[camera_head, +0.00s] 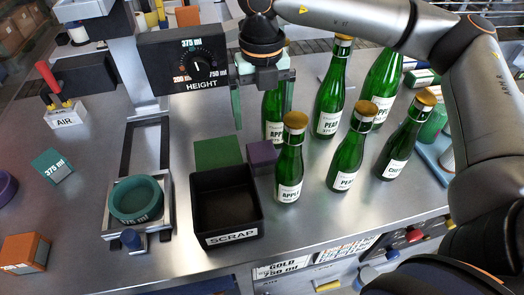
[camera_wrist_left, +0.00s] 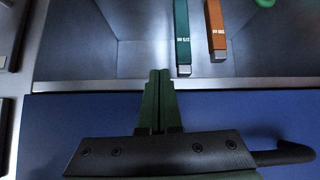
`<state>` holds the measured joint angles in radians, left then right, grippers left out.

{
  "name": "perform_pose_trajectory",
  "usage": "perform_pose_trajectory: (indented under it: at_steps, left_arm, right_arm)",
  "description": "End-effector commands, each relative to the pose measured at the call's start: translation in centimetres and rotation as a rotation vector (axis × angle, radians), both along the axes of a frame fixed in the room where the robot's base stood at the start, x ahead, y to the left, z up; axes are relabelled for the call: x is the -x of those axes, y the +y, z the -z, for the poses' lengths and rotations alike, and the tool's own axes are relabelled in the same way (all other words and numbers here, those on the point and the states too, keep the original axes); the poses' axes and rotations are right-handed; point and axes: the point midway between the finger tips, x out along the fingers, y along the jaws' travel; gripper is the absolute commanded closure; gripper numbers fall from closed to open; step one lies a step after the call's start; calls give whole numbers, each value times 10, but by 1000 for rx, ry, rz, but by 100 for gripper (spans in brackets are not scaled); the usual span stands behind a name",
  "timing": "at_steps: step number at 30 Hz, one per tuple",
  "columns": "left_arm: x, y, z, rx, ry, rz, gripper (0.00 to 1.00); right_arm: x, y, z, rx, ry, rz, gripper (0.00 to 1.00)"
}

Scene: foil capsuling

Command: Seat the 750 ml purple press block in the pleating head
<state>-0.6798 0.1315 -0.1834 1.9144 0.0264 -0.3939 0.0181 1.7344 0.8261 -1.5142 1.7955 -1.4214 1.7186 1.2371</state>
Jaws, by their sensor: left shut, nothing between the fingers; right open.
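A purple block (camera_head: 262,156), with no readable label, is on the metal table behind the black scrap box's right corner, left of the bottles. My right gripper (camera_head: 263,112) comes down from above with its fingers apart, empty, above and behind the purple block. The height unit (camera_head: 190,58) has a dial with its marker near 375 ml; I cannot make out a separate pleating head. Below it, a teal ring marked 375 ml (camera_head: 136,199) sits in a metal holder (camera_head: 165,215). My left gripper (camera_wrist_left: 158,100) shows only in the left wrist view, shut and empty.
The black scrap box (camera_head: 228,229) stands in front of a green block (camera_head: 217,152). Several green bottles (camera_head: 332,98) stand right of it. A teal block (camera_head: 52,167), an orange block (camera_head: 25,253) and a purple ring (camera_head: 6,187) lie left. Teal (camera_wrist_left: 182,35) and orange (camera_wrist_left: 215,30) strips lie in a tray.

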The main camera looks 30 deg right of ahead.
Motion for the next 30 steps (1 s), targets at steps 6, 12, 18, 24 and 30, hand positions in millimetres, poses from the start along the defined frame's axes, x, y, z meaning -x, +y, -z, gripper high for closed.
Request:
perform_pose_trajectory:
  at_steps: [6, 12, 18, 24, 30]
  left_arm:
    - [1, 0, -5, 0, 1, 1, 100]
    - [1, -1, -10, 0, 1, 1, 100]
    - [1, -1, -18, 0, 1, 1, 100]
    - [0, -1, -19, 0, 1, 1, 100]
    - [0, -1, -19, 0, 1, 1, 100]
  right_arm:
    - [0, 0, 32, 0, 1, 0, 0]
    - [2, 0, 46, 0, 2, 0, 0]
    - [3, 1, 77, 0, 2, 1, 0]
    - [3, 1, 90, -1, -1, 1, 0]
    - [3, 1, 90, -1, -1, 1, 5]
